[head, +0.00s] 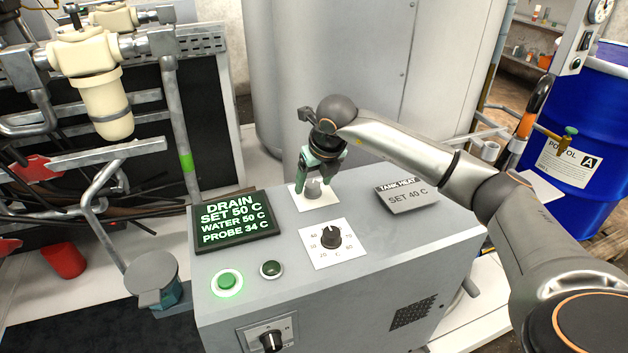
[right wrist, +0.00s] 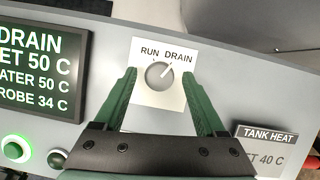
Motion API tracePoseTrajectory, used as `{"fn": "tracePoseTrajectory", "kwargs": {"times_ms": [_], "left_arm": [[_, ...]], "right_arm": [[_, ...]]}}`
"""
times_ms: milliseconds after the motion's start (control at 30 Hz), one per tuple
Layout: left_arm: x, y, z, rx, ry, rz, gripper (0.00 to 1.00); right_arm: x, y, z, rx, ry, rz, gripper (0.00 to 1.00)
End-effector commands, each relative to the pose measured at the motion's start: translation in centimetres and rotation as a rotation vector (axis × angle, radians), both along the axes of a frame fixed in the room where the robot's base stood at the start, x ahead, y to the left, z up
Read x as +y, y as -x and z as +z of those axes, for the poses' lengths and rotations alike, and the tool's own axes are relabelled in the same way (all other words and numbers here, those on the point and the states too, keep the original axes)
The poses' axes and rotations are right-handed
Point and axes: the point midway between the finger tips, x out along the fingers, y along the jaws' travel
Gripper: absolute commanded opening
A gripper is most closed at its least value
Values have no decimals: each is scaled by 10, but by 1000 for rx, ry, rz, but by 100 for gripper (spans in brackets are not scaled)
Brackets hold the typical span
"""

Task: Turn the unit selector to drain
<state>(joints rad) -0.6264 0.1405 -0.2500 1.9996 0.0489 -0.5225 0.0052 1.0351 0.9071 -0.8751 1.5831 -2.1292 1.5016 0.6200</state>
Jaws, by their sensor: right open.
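The unit selector (head: 314,189) is a round grey knob on a white plate at the back of the grey control box. In the right wrist view the selector (right wrist: 158,75) sits below the words RUN and DRAIN, its pale mark pointing up and right toward DRAIN. My right gripper (head: 316,167) is above the selector with its green fingers open. In the wrist view the fingers come up on either side of the knob, apart from it in the picture. The display (head: 236,220) reads DRAIN, SET 50 C, WATER 50 C, PROBE 34 C. My left gripper is out of view.
A black temperature dial (head: 331,237) is in front of the selector. A TANK HEAT display (head: 407,196) reading SET 40 C is to the right. A lit green button (head: 227,281) and a dark button (head: 271,269) are nearer the front. A blue drum (head: 590,140) stands at right.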

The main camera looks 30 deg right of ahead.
Motion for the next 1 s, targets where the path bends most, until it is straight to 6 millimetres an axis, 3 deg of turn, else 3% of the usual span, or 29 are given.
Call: {"fn": "tracePoseTrajectory", "kwargs": {"times_ms": [167,600,800,1000], "left_arm": [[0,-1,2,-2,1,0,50],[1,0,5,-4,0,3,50],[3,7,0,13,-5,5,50],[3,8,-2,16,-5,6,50]], "right_arm": [[1,6,19,-4,0,0,73],[5,40,101,-5,1,0,73],[6,46,115,-2,0,-1,73],[6,47,116,-1,0,-1,73]]}}
